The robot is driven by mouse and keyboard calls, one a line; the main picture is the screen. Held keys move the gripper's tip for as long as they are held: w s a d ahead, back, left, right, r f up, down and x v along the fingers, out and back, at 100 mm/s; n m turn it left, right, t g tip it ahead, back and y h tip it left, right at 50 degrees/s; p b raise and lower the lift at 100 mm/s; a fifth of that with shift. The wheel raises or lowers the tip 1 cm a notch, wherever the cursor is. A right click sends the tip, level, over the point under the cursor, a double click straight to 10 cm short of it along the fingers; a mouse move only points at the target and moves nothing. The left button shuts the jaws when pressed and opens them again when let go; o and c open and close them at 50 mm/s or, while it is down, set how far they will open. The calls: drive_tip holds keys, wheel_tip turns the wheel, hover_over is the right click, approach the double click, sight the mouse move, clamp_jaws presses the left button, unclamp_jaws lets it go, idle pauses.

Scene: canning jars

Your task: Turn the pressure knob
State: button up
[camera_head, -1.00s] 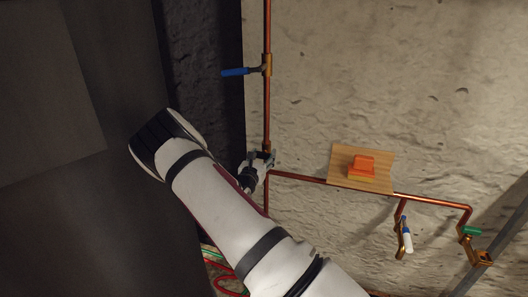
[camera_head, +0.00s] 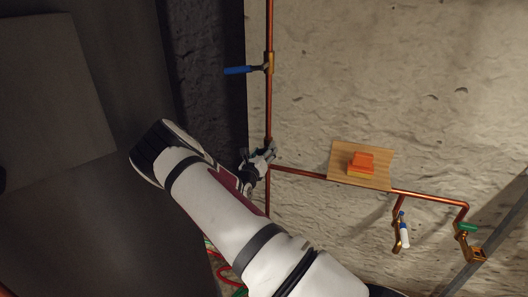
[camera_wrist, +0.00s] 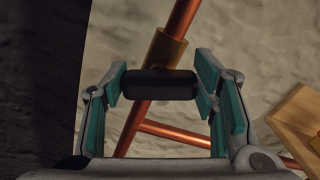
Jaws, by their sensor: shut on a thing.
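The pressure knob (camera_wrist: 160,84) is a dark, rounded bar in front of a brass fitting (camera_wrist: 167,48) on a copper pipe. In the wrist view it lies crosswise between the teal-padded fingers of my gripper (camera_wrist: 161,80). My gripper is shut on the knob, one finger at each end. In the head view my gripper (camera_head: 263,158) is at the upright copper pipe (camera_head: 268,112), close to where a side pipe branches right. There the gripper hides the knob.
A blue-handled valve (camera_head: 240,70) sits higher on the upright pipe. To the right are a wooden board (camera_head: 343,171) with an orange block (camera_head: 361,164), a white-and-blue handle (camera_head: 404,232) and a green-handled valve (camera_head: 467,227). A dark panel (camera_head: 60,95) stands at left.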

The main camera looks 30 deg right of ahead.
drive_tip(key=shift+f, duration=0.1)
drive_tip(key=o, duration=1.2)
